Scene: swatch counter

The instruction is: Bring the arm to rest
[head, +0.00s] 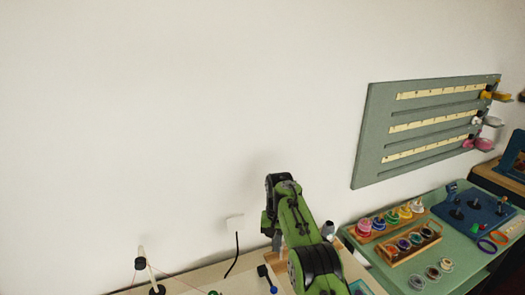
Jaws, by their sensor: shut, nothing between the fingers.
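My green and black arm rises from the bottom edge of the head view, right of centre, and bends at its top. My gripper (277,242) seems to hang down on the left side of the arm, mostly hidden behind it. Its fingers are too small to make out clearly, and I see nothing held in it. It appears above the back of the pale counter (205,281), close to the wall in the picture; whether it touches anything I cannot tell.
A blue-knobbed item (263,271) and a thin stand (142,258) are left of the arm. A black cord runs from a white wall box (235,222). A green mat (399,271) at right bears wooden racks of colourful pots (391,217). A grey-green slotted panel (374,140) hangs above.

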